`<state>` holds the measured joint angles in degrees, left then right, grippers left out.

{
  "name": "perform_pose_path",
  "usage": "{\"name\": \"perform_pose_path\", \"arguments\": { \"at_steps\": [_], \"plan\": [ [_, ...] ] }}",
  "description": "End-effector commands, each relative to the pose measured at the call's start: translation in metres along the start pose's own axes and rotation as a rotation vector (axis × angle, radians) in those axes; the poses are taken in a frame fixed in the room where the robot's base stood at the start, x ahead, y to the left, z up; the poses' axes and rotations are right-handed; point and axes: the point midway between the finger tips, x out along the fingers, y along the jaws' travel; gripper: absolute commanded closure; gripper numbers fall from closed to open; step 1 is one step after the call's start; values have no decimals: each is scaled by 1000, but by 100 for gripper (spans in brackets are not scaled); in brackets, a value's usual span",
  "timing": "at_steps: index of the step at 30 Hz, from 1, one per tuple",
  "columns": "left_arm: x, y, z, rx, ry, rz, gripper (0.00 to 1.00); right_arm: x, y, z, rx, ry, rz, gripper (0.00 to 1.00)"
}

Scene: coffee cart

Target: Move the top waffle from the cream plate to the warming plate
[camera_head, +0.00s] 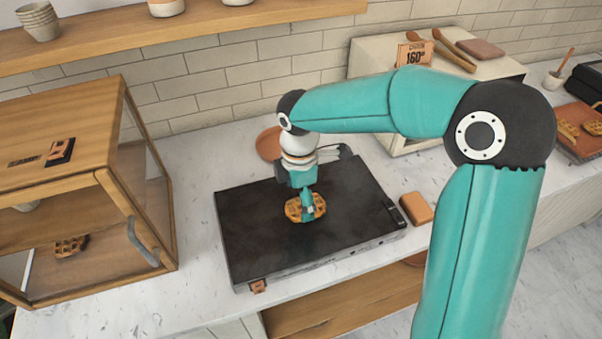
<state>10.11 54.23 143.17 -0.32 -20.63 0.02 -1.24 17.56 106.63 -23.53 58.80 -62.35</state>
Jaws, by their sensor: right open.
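A round golden waffle (293,212) lies on the black warming plate (255,250), near its middle. My right gripper (309,211) points down directly over this waffle and hides part of it. Its jaws are open, and I cannot tell whether the fingertips touch the waffle. I cannot make out a cream plate in this view. My left gripper is not in view.
A wooden display case (135,205) with glass sides stands at the left. A terracotta dish (268,143) sits behind the warming plate. A small tan block (416,208) lies to its right. Marble counter is bare at the front left.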

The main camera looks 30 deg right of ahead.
Motion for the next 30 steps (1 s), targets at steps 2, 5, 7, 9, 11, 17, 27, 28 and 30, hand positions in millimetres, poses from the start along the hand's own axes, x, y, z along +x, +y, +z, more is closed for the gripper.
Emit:
{"name": "perform_pose_path", "arguments": {
  "at_steps": [2,5,7,9,11,17,27,28,30],
  "plan": [
    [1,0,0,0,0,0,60,-16,1,0,1,3,7,7],
    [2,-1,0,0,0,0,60,-38,1,-1,0,3,8,7],
    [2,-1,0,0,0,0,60,-52,1,0,0,2,6,7],
    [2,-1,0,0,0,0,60,-65,1,-1,0,3,6,7],
    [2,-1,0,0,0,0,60,-75,1,-1,0,3,5,7],
    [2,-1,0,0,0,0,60,-94,0,0,-1,2,1,7],
    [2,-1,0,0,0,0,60,-96,0,0,-1,1,0,7],
    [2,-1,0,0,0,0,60,-96,0,0,-1,1,0,7],
    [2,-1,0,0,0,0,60,-96,0,0,-1,1,0,7]
  ]
}}
